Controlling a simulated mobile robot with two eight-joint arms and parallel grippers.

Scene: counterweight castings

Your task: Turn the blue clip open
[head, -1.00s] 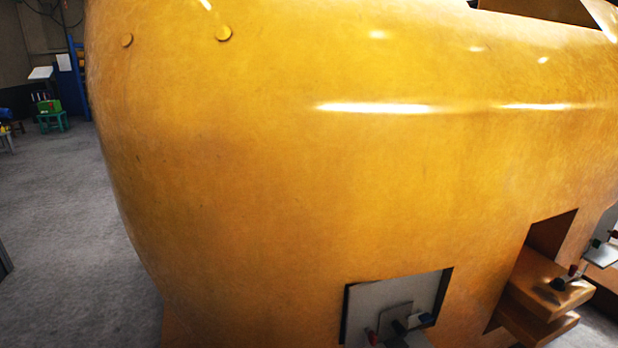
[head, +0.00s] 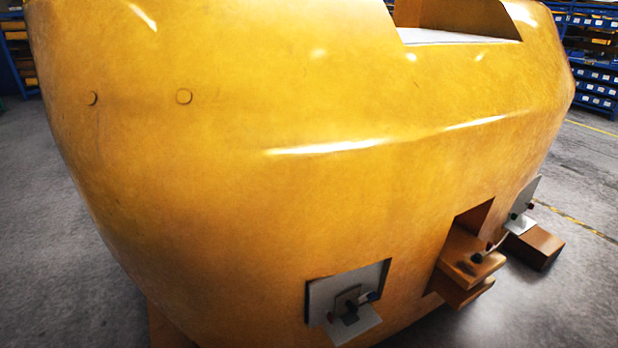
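A big glossy yellow casting (head: 250,180) fills most of the head view. Low on its front is a square recess with a grey plate (head: 325,290) and a small dark clamp (head: 348,302) on it. A small bluish tip (head: 372,296) shows at the right of this clamp; it may be the blue clip, but it is too small to tell whether it is turned open or closed. Neither my left nor my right gripper is in view.
An orange-brown ledge (head: 472,266) with dark and reddish knobs juts out at the lower right. Beyond it stand a grey upright plate (head: 525,200) and a brown block (head: 535,247). Blue shelving (head: 597,75) is at the back right. Grey floor (head: 70,240) is clear at left.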

